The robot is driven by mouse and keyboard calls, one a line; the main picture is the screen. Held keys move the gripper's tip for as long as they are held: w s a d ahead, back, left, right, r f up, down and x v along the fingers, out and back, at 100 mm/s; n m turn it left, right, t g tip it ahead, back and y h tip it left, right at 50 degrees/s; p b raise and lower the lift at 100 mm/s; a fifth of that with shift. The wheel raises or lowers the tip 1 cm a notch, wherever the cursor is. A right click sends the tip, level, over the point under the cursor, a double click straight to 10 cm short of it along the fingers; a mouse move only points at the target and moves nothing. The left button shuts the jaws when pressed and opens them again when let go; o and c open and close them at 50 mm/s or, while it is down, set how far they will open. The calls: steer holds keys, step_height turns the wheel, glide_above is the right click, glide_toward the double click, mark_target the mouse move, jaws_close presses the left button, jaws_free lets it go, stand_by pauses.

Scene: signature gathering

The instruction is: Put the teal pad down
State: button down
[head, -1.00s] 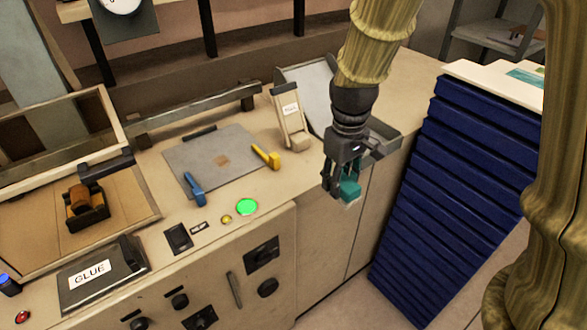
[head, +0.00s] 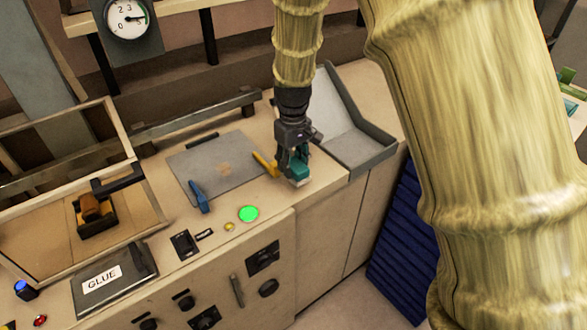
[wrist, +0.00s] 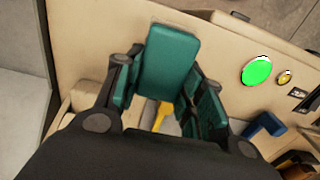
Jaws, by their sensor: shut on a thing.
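My gripper (head: 290,163) is shut on the teal pad (head: 299,172). In the head view they are over the beige counter, just right of the yellow clamp and near the counter's front edge. The pad has a pale underside. I cannot tell whether the pad touches the counter. In the wrist view the teal pad (wrist: 168,58) sits between the dark finger links, and a second teal surface (wrist: 207,105) shows at the right finger.
A grey plate (head: 215,168) carries a yellow clamp (head: 265,164) and a blue clamp (head: 199,197). A lit green button (head: 249,213) is to the front left. A grey open tray (head: 362,145) stands right.

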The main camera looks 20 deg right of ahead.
mark_target(293, 172)
steer(key=shift+f+p, duration=0.95)
steer(key=shift+f, duration=0.75)
steer(key=shift+f, duration=0.15)
steer(key=c, duration=0.9)
jaws_free()
steer(key=shift+r+b, duration=2.2)
steer(key=shift+r, duration=3.95)
